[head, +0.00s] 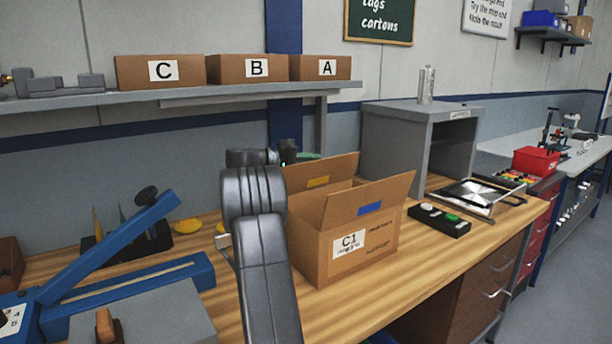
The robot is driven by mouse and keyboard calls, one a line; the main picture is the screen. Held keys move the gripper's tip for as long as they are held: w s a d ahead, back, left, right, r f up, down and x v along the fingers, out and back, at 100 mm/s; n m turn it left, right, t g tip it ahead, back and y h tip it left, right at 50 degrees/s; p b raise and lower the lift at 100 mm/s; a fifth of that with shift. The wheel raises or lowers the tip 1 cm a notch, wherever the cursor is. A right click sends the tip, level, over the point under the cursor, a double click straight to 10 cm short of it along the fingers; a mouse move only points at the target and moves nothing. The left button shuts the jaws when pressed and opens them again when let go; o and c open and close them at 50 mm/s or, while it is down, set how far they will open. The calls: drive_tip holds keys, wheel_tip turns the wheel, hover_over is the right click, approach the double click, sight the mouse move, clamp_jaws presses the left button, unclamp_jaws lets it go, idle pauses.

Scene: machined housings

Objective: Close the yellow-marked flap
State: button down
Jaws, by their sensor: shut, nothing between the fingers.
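An open brown carton labelled C1 (349,258) stands on the wooden bench. Its far flap (337,172) bears a yellow mark (318,181) and stands raised. Its near flap (385,196) bears a blue mark (370,208) and is raised too. My arm rises in front of the carton's left side and covers part of it. A dark wrist part with a small green light shows just left of the yellow-marked flap. My gripper's fingers are hidden behind the arm and the carton, so I cannot tell whether they touch the flap.
A button box (439,220) and a grey cabinet (387,150) stand right of the carton. A blue lever tool (125,260) lies at left. Cartons C (134,73), B (235,69) and A (307,68) sit on the shelf.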

sight(321, 173)
drive_tip(key=m+b, duration=0.1)
drive_tip(key=s+d+f+b, duration=0.1)
drive_tip(key=b, duration=0.1)
drive_tip(key=s+m+b, duration=0.1)
drive_tip(key=b, duration=0.1)
drive_tip(key=shift+d+f+m+y, duration=0.2)
drive_tip(key=shift+f+m+y, duration=0.05)
drive_tip(key=shift+m+y, duration=0.05)
drive_tip(key=s+d+f+m+t+y+b, duration=0.2)
drive_tip(key=s+f+m+b, duration=0.3)
drive_tip(key=b, duration=1.3)
drive_tip(key=shift+s+d+f+m, duration=0.25)
drive_tip(key=shift+d+f+m, duration=0.55)
drive_tip(key=shift+m, duration=0.8)
drive_tip(key=p+v, duration=0.2)
drive_tip(key=v, duration=1.1)
drive_tip(key=shift+s+a+r+p, duration=0.2)
drive_tip(key=shift+s+a+p, duration=0.05)
drive_tip(key=shift+s+p, duration=0.1)
drive_tip(key=shift+w, duration=0.1)
